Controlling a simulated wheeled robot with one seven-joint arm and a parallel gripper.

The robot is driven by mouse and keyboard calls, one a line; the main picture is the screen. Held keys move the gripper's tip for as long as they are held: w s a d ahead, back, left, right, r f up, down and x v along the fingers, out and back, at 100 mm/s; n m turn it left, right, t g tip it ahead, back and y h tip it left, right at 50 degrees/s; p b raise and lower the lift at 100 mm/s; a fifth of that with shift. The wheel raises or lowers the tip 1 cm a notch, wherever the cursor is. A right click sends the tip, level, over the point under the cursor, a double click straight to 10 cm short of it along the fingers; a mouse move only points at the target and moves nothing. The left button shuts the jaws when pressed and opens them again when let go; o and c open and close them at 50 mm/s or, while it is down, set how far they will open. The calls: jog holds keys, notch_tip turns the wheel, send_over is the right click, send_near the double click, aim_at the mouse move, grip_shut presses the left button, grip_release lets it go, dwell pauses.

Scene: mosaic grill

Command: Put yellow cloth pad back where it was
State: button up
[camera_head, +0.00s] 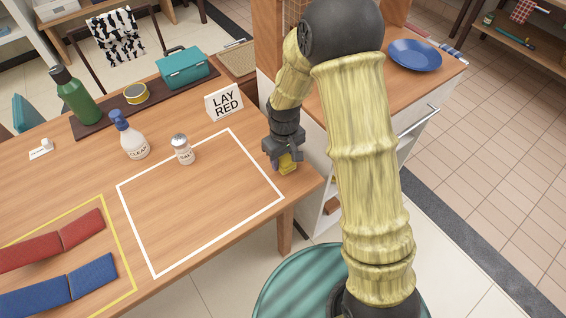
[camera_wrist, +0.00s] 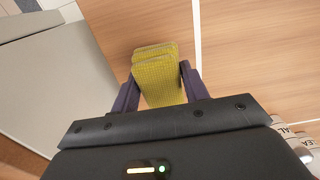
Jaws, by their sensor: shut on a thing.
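The yellow cloth pad (camera_wrist: 157,78) is between the two fingers of my gripper (camera_wrist: 160,88) in the wrist view. My gripper is shut on it. In the head view the pad (camera_head: 288,164) shows as a small yellow patch under my gripper (camera_head: 285,160), over the right end of the wooden table (camera_head: 100,165), just outside the white outlined rectangle (camera_head: 232,132). I cannot tell whether the pad touches the table.
A salt shaker (camera_head: 183,150) stands inside the white outline, with a soap bottle (camera_head: 133,138) to its left. A "LAY RED" sign (camera_head: 224,101) stands behind. Red pads (camera_head: 82,229) and blue pads (camera_head: 93,276) lie in the yellow outline. Most of the white rectangle is clear.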

aim_at(284, 157)
notch_tip(284, 157, down, 2)
jog(key=shift+d+f, duration=0.1)
jog(key=shift+f, duration=0.15)
jog(key=shift+f, duration=0.15)
jog(key=o, duration=1)
jog(key=shift+c, duration=0.2)
notch_tip(284, 157, up, 12)
jog(key=shift+r+p, duration=0.15)
jog(key=shift+p, duration=0.2)
